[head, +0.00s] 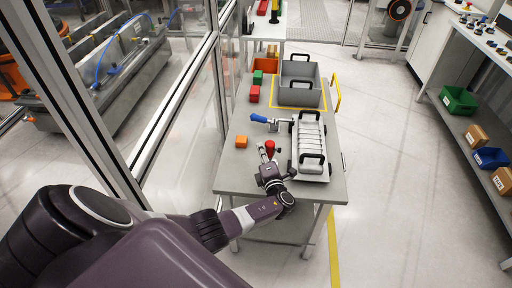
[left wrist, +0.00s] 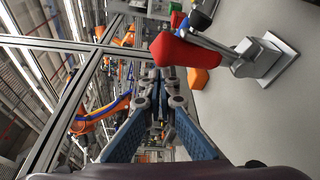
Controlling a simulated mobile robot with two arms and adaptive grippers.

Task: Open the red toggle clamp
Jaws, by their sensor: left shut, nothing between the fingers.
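The red toggle clamp's red handle (head: 270,147) shows just beyond my left gripper in the head view. In the left wrist view, the red handle (left wrist: 185,50) stands out from the table side, and the clamp's metal body and base plate (left wrist: 265,58) are on the grey table. My left gripper (head: 268,168) is at the near end of the table, beside the clamp. Its fingertips (left wrist: 160,85) are shut and empty, close to the handle's end; I cannot tell whether they touch. The gripper hides part of the clamp in the head view. My right gripper is out of view.
A blue-handled clamp (head: 265,120) stands farther back. A light tray-like part with black handles (head: 309,140) lies right of the gripper. An orange block (head: 241,142) is on the left. A grey bin (head: 299,92) stands behind. Glass panels border the table's left.

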